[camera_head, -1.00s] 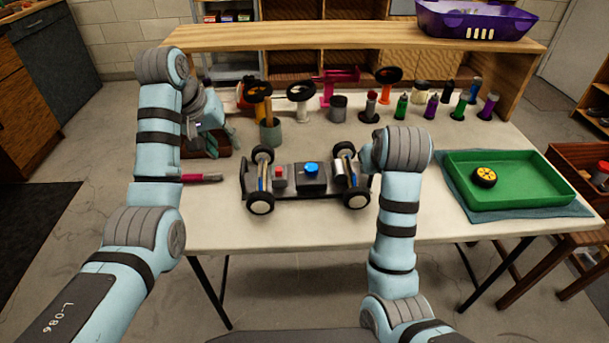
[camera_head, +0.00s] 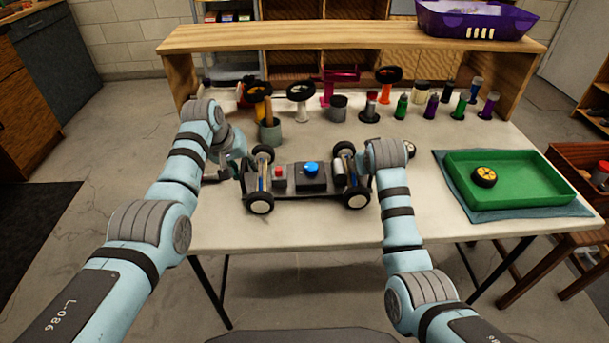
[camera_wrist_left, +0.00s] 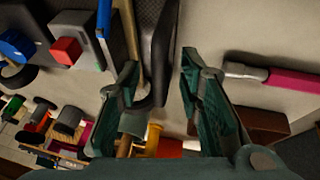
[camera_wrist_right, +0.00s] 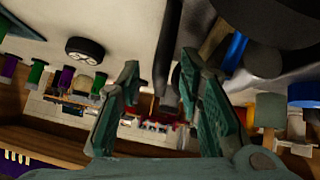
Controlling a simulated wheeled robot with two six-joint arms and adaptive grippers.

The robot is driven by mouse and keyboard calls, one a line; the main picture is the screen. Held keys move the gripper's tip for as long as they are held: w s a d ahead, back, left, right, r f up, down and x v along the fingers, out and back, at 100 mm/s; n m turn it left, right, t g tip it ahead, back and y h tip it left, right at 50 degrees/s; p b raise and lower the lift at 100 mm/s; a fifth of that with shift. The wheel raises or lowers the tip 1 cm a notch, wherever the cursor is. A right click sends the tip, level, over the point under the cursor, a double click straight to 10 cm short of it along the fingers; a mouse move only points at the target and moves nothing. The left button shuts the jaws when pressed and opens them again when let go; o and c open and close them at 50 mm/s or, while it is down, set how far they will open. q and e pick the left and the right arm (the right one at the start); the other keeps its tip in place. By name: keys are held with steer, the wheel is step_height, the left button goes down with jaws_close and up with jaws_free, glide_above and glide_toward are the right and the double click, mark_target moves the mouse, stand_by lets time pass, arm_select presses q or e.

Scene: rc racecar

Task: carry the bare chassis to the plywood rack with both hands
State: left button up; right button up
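The chassis (camera_head: 312,184), dark with a red button, a blue knob and wheels at both ends, rests on the table's middle. My left gripper (camera_head: 236,168) is at its left end; in the left wrist view its fingers (camera_wrist_left: 160,66) are open, with a dark end part of the chassis (camera_wrist_left: 165,30) reaching between them. In the right wrist view my right gripper (camera_wrist_right: 158,66) is open, with a dark bar between its fingers; in the head view my right wrist hides it at the chassis's right end. The plywood rack (camera_head: 340,37) spans the table's back.
A purple crate (camera_head: 478,18) stands on the rack's right top. Several bottles and tools stand below the rack. A green tray (camera_head: 535,185) with a wheel is at the right. A magenta-handled tool (camera_wrist_left: 295,84) lies near my left gripper. The front table strip is clear.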

arm_select(q)
jaws_close()
arm_select(e)
jaws_close()
arm_select(q)
steer(key=shift+r, duration=0.1)
arm_select(e)
steer(key=shift+r, duration=0.1)
